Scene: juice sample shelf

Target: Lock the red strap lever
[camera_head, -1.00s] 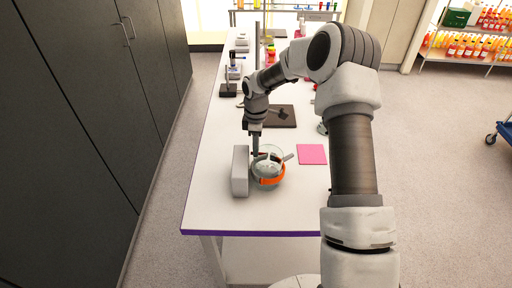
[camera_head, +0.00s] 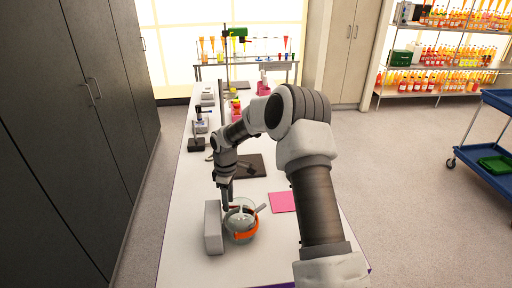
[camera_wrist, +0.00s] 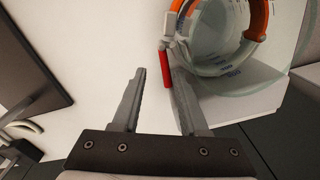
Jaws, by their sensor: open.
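A round glass vessel (camera_head: 240,219) with an orange strap (camera_head: 245,236) stands at the near end of the white table. In the wrist view, the glass vessel (camera_wrist: 222,60) and the orange strap (camera_wrist: 262,14) are at the upper right. The red strap lever (camera_wrist: 166,70) sticks out beside the vessel from a pale grey buckle. My gripper (camera_wrist: 157,73) is open, its fingers pointing at the lever. The lever's end appears between the fingertips, close to the right finger; I cannot tell whether they touch. In the head view, my gripper (camera_head: 227,200) is at the vessel's back left, and the lever is not clear.
A grey block (camera_head: 213,228) stands just left of the vessel. A pink square (camera_head: 282,202) lies to its right and a dark board (camera_head: 250,166) behind. Small lab devices (camera_head: 198,135) line the table's far left. The near right of the table is clear.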

